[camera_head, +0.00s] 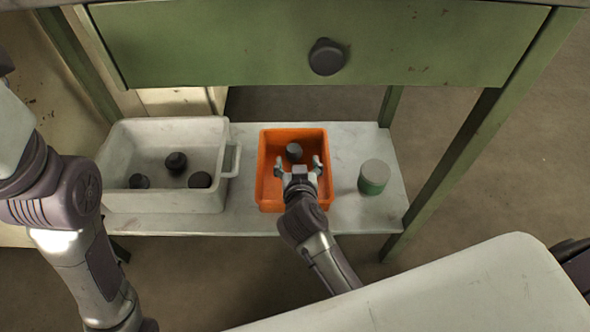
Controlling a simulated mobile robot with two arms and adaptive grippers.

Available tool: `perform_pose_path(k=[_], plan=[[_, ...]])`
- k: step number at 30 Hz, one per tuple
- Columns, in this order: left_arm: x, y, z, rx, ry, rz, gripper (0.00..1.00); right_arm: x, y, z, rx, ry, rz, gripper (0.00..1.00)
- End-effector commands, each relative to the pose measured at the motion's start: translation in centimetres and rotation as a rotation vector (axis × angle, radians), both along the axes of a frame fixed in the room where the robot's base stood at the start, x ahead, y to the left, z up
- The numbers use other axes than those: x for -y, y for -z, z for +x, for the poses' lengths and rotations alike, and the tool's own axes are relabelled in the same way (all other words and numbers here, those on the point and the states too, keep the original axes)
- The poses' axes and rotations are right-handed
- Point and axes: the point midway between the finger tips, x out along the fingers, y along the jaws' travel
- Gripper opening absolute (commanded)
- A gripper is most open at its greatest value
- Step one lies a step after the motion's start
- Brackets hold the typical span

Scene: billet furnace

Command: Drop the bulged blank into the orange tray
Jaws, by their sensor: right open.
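The orange tray (264,190) sits on the low shelf. One dark grey blank (294,152) lies inside it, towards the back; I cannot tell from this view whether it is bulged. My right gripper (298,164) is over the tray, with its fingers spread open and nothing between them. The blank shows just beyond the fingertips, apart from the grip. My right wrist and gripper hide part of the tray's front and floor. My left arm shows at the left, but its gripper is not in view.
A white bin (165,202) with several dark blanks (176,163) stands left of the tray. A green and grey cylinder (374,177) stands to its right. The green drawer front (200,45) with a dark knob (328,57) overhangs the shelf (345,215). Green legs flank it.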

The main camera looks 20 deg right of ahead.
Motion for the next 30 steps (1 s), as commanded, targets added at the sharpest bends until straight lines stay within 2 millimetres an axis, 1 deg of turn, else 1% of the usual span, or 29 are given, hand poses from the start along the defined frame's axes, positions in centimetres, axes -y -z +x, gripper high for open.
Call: perform_pose_path(k=[2,5,8,15,19,24,30], plan=[[0.0,0.1,0.1,-0.004,0.0,-0.001,0.41,-0.1,-0.1,-0.3,0.0,0.0,-0.001,0.77],[0.0,0.0,0.1,-0.003,0.0,0.0,0.41,-0.3,-0.5,-1.2,0.001,-0.002,0.0,0.77],[0.0,0.0,0.1,-0.002,0.0,0.0,0.41,-0.7,-1.2,-2.8,0.002,-0.002,-0.001,0.77],[0.0,0.0,0.0,-0.001,0.0,-0.001,0.41,-2.0,-3.2,-7.4,0.001,-0.003,0.0,0.77],[0.0,0.0,0.0,-0.001,0.0,0.0,0.41,-2.4,-4.0,-9.3,0.002,-0.001,0.0,0.77],[0.0,0.0,0.0,-0.001,0.0,0.0,0.41,-2.8,-4.6,-10.5,0.004,-0.001,-0.001,0.77],[0.0,0.0,0.0,-0.001,0.0,0.0,0.41,-2.8,-4.7,-10.7,0.004,-0.001,-0.001,0.77]])
